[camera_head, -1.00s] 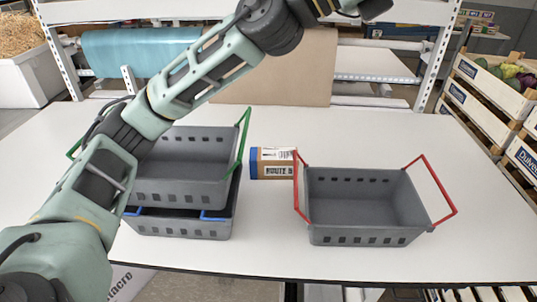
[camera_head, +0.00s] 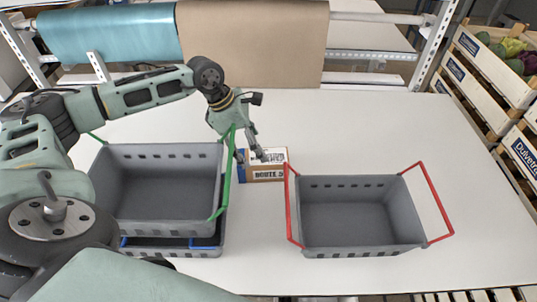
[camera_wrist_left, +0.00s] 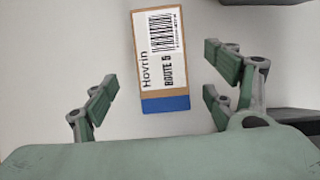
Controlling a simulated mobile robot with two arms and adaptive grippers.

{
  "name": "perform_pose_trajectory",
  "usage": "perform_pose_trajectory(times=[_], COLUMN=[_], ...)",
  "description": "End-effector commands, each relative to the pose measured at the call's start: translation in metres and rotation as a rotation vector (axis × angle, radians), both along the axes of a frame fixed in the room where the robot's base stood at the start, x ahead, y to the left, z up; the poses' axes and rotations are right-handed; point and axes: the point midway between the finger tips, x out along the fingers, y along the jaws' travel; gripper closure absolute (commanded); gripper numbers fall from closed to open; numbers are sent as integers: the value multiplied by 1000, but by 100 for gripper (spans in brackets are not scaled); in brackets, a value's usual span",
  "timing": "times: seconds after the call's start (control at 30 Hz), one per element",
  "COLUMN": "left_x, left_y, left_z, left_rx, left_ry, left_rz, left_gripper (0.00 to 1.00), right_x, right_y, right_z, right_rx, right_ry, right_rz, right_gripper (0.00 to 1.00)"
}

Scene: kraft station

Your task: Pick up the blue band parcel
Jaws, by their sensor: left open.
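The blue band parcel (camera_head: 268,166) is a small brown box with a white label and a blue band at its left end. It lies on the white table between the two basket groups. In the left wrist view the parcel (camera_wrist_left: 161,55) shows its barcode label, with the blue band toward my gripper. My left gripper (camera_head: 250,156) is open above the parcel's left part. In the wrist view the open fingers (camera_wrist_left: 158,92) stand on either side, apart from the parcel, around the line of its blue end. My right gripper is not in view.
A grey basket with green handles (camera_head: 160,215) sits on a blue-handled grey basket (camera_head: 175,250), left of the parcel. A grey basket with red handles (camera_head: 360,240) stands close on the right. Free table (camera_head: 400,120) lies behind.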

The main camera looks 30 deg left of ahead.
Motion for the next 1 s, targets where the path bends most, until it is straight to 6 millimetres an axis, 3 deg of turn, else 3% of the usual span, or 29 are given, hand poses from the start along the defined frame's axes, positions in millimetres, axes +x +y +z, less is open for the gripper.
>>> perform_pose_trajectory(times=[0.37, 0.6, 0.87, 1.0], left_x=[6, 14, 15, 15], left_y=[-8, -19, -21, -21], left_z=[-36, -71, -73, -73], left_rx=[9, 9, 8, 8], left_ry=[8, 6, 6, 6], left_rz=[0, 0, 1, 1], left_gripper=[22, 22, 22, 32], right_x=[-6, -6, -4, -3], right_y=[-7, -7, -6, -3], right_z=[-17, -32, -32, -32], right_rx=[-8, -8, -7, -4], right_ry=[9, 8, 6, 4], right_rz=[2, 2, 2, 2], right_gripper=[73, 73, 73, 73])
